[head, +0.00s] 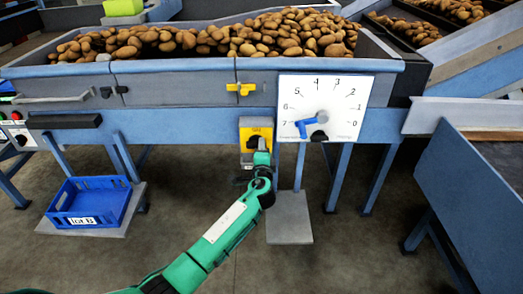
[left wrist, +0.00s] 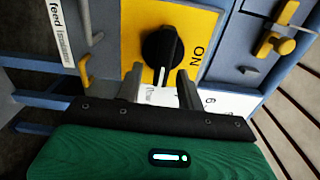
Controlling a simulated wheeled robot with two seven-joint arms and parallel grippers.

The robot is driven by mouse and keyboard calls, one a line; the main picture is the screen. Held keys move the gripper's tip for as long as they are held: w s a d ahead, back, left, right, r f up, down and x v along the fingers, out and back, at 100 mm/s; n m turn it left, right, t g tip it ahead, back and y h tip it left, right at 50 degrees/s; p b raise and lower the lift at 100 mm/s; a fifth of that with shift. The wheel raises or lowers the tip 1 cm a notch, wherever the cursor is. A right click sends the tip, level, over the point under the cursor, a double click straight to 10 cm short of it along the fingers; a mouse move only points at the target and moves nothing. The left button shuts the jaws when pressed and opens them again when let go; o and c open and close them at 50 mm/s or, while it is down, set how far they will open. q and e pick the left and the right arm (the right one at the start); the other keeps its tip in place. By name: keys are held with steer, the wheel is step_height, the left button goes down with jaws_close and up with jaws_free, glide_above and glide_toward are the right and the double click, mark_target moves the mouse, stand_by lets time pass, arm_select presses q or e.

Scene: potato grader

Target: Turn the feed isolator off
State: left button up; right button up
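The feed isolator is a yellow plate (head: 247,126) with a black rotary knob (left wrist: 164,57) below the hopper. In the left wrist view, "ON" is printed on the plate to the right of the knob. The knob's white line points down toward my gripper, away from "ON". A small label at the plate's lower edge is partly hidden. My left gripper (left wrist: 160,86) is open in front of the isolator, a finger to each side of the knob's lower end; I cannot tell whether they touch it. In the head view it (head: 262,152) covers the lower plate. My right gripper is out of view.
A white dial board (head: 345,95) with a blue pointer (head: 308,125) hangs right of the isolator. A yellow handle (head: 240,89) sits above. The potato hopper (head: 180,75) spans the back. A blue crate (head: 90,201) stands low at left; a blue-sided conveyor (head: 475,190) is at right.

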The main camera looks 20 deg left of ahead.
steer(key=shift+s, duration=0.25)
arm_select(q)
steer(key=v, duration=1.3)
steer(key=shift+s, duration=0.35)
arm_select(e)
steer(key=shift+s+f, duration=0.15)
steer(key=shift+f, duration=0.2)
